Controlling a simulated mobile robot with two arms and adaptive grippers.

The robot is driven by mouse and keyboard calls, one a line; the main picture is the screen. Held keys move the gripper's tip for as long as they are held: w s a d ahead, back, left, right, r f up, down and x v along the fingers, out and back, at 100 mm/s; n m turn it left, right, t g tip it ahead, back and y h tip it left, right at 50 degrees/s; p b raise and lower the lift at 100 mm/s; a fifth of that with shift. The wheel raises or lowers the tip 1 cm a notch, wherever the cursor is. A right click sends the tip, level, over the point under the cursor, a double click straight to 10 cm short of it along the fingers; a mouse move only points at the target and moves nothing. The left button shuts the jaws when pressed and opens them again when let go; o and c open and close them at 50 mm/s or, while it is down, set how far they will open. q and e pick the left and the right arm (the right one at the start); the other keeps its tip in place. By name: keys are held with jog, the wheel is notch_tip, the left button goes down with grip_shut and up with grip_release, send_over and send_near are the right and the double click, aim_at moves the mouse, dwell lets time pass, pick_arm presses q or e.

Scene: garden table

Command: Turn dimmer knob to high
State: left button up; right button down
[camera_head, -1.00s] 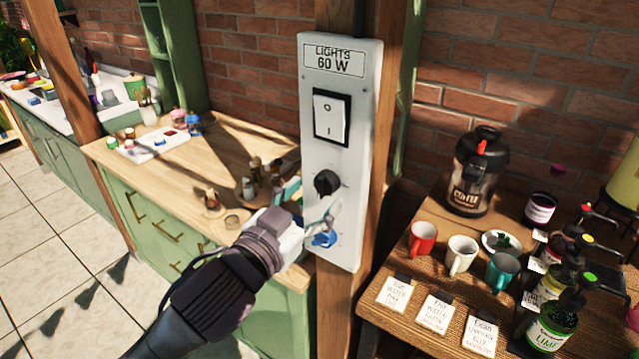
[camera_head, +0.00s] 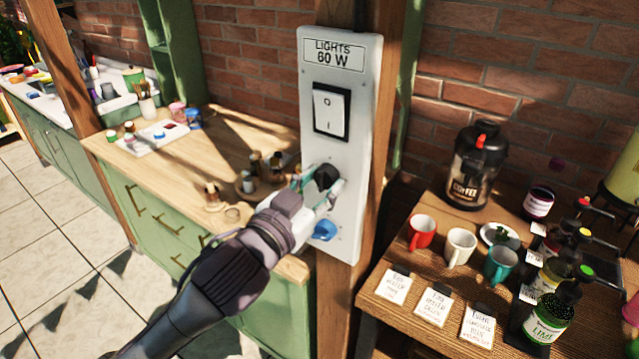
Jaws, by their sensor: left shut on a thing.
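The white lights panel (camera_head: 350,75) is mounted on a wooden post and reads "LIGHTS 60 W". A black and white rocker switch (camera_head: 330,111) sits in its upper part. The black dimmer knob (camera_head: 326,175) is below the switch. My left gripper (camera_head: 321,187) comes in from the lower left, with one finger on each side of the black knob, shut on it. The fingers partly hide the knob and its markings, so its pointer setting cannot be read. A blue knob (camera_head: 325,231) sits lower on the panel, just below the gripper. My right gripper is not in view.
A wooden counter (camera_head: 222,150) with small jars and a white tray is behind my left arm. At right, a wooden table (camera_head: 400,318) holds mugs, cards, a black coffee dispenser (camera_head: 476,167) and several bottles. A brick wall stands behind.

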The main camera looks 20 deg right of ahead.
pick_arm(q)
jog(key=shift+m, duration=0.3)
jog(key=m+p, duration=0.1)
jog(key=m, duration=0.1)
jog(key=shift+m, duration=0.3)
jog(key=m+p, duration=0.1)
jog(key=m, duration=0.4)
jog(key=shift+w+a+m+h, duration=0.1)
jog(key=shift+m+h, duration=0.2)
jog(key=shift+m, duration=0.1)
jog(key=m+p, duration=0.2)
jog(key=m, duration=0.3)
jog(key=shift+r+m+h, duration=0.1)
jog(key=shift+m+h, duration=0.2)
jog(key=shift+a+m+p, duration=0.1)
jog(key=shift+m+p, duration=0.6)
jog(key=shift+m, duration=1.3)
jog(key=o, duration=1.1)
jog(key=shift+o, duration=0.2)
